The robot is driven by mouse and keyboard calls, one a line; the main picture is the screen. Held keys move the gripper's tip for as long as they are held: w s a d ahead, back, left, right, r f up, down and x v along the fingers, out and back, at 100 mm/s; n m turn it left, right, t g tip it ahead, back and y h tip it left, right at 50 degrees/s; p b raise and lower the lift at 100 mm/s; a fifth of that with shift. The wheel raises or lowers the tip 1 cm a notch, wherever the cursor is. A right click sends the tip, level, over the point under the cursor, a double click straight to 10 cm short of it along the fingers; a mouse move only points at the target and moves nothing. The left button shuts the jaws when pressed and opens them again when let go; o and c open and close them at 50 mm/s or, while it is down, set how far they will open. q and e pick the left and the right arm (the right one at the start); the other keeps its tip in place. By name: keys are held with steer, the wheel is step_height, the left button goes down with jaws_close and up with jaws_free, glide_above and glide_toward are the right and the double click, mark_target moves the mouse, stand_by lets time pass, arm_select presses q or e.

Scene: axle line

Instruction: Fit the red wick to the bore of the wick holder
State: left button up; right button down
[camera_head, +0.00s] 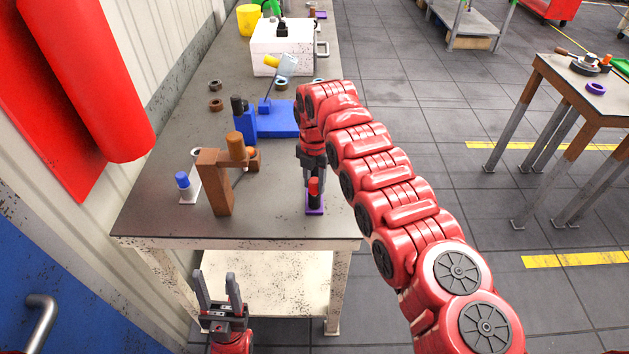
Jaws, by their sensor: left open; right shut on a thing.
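The red wick (314,187), a small upright cylinder with a dark lower part, is at the front right of the table, over a small purple base (315,211). My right gripper (314,178) reaches down at it and is shut on it; its fingers partly hide it. I cannot tell whether the wick touches the base. I cannot tell for sure which piece is the wick holder; a brown bracket (217,187) with an orange cylinder stands to the left. My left gripper (218,292) is open and empty, low in front of the table.
A blue block (285,118) with a dark post is behind the brown bracket. A blue-capped piece (183,182) stands on a white plate at left. A white box (285,45) and yellow cup (249,20) are farther back. Bare tabletop (270,200) lies between bracket and wick.

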steer(key=shift+f+b, duration=0.45)
steer(key=shift+f, duration=0.2)
steer(key=shift+c, duration=2.2)
jaws_free()
